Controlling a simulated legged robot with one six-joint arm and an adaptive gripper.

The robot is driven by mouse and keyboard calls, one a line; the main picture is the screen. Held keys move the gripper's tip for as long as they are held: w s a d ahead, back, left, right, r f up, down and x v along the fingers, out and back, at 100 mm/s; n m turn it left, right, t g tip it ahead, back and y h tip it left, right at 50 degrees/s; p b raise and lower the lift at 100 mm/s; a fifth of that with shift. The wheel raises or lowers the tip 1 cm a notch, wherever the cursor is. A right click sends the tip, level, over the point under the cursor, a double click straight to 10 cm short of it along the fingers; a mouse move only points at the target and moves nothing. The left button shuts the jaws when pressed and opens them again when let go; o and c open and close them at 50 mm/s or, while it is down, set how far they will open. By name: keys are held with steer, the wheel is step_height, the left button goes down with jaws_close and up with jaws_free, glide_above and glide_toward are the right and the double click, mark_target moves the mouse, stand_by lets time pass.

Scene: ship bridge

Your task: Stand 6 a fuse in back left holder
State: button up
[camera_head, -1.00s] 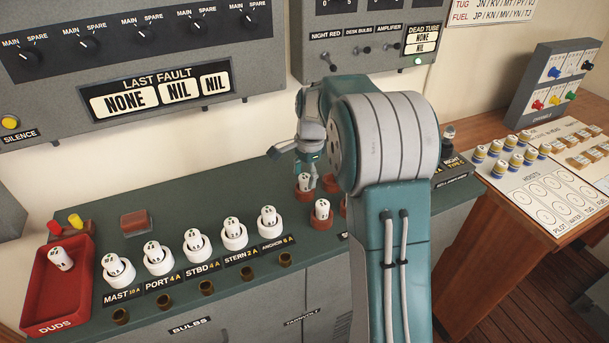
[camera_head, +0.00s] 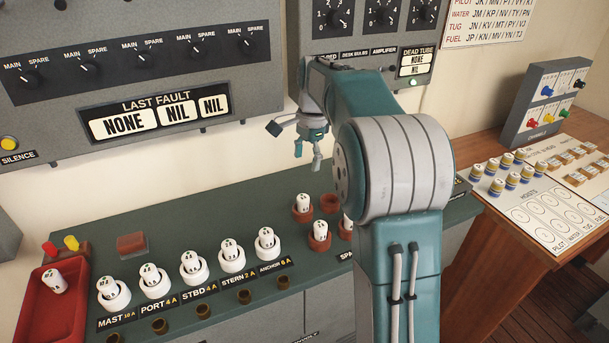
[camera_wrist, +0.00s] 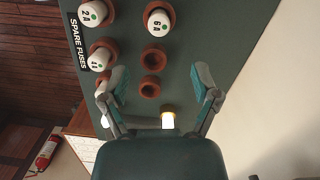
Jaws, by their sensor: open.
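The 6 A fuse (camera_wrist: 158,20) is white with a green dot. It stands in the brown back left holder (camera_head: 302,215) of the spare fuses, and its white body shows in the head view (camera_head: 303,203). My gripper (camera_head: 308,162) is above and apart from this fuse, with its fingers spread and nothing between them. In the wrist view my gripper (camera_wrist: 160,78) is open, with the two empty back-row holders (camera_wrist: 154,57) near and between its fingers. Fuses marked 2 A (camera_wrist: 91,13) and 4 A (camera_wrist: 99,60) stand in the front row. A third front spot is partly hidden by a finger.
Several white fuses stand in white sockets along the green console (camera_head: 200,228). A red duds tray (camera_head: 30,318) holds one fuse at the left. The grey fault panel (camera_head: 150,90) rises behind. The air around my gripper is clear.

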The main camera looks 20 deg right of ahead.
steer(key=s+a+r+n+t+h, duration=0.1)
steer(key=s+a+r+n, duration=0.25)
steer(key=s, duration=0.35)
steer(key=s+a+r+n+t, duration=0.2)
steer(key=s+a+r+n, duration=0.15)
steer(key=s, duration=0.25)
steer(key=s+a+f+n+t, duration=0.1)
steer(key=s+a+f+n, duration=0.1)
steer(key=s, duration=0.5)
steer(key=s+a+f+n+t, duration=0.1)
steer(key=s+a+f+n, duration=0.2)
steer(key=s+n, duration=0.3)
steer(key=shift+s+f+n+t, duration=0.4)
steer(key=shift+s+f, duration=0.4)
steer(key=shift+s, duration=0.4)
